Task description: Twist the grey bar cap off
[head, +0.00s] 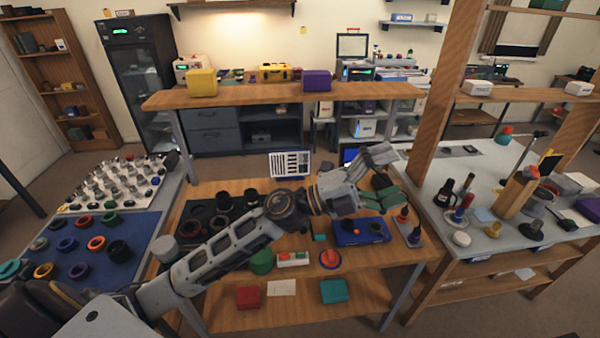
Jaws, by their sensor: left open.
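My left arm crosses the picture from the lower left. My left gripper (388,174) is open over the right part of the wooden workbench (205,318), above and behind a blue tray (345,238). The tray carries small dark round parts. A dark object (381,181) shows around the open fingers; I cannot tell whether they touch it. I cannot make out for sure which thing is the grey bar cap; the arm and gripper hide part of the bench. A plain grey cylinder (164,248) stands left of the arm. My right gripper is not in view.
A green cylinder (262,262), a red-orange round part (330,259) and upright red-tipped tools (414,237) stand on the bench. A lower shelf holds a red box (248,297) and a teal box (334,291). A blue mat (70,284) with rings lies left. A wooden post (441,85) rises right.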

